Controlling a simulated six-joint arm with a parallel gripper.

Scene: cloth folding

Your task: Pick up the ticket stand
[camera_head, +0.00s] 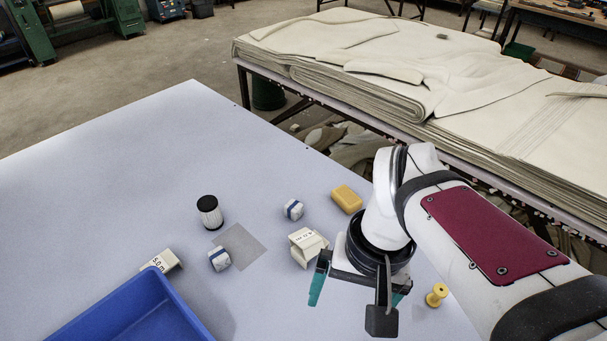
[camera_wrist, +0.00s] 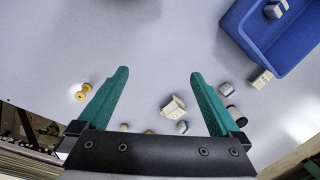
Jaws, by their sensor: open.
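A small white angular stand with dark lettering (camera_head: 308,245) rests on the pale table, just left of my gripper (camera_head: 352,300); it looks like the ticket stand. In the wrist view the same stand (camera_wrist: 173,107) shows between my fingers, below the line of their tips and apart from both. A second white lettered piece, marked 5.0 m (camera_head: 162,261), sits beside the blue bin; it also shows in the wrist view (camera_wrist: 262,78). My gripper, with green fingers, is open and empty above the table, and the fingertips (camera_wrist: 160,74) are wide apart.
Around the stand are two banded white blocks (camera_head: 293,209) (camera_head: 219,258), a yellow block (camera_head: 346,198), a black-and-white cylinder (camera_head: 210,212) and a yellow spool (camera_head: 437,295). A blue bin (camera_head: 95,312) stands at the front left. The table's far left is clear.

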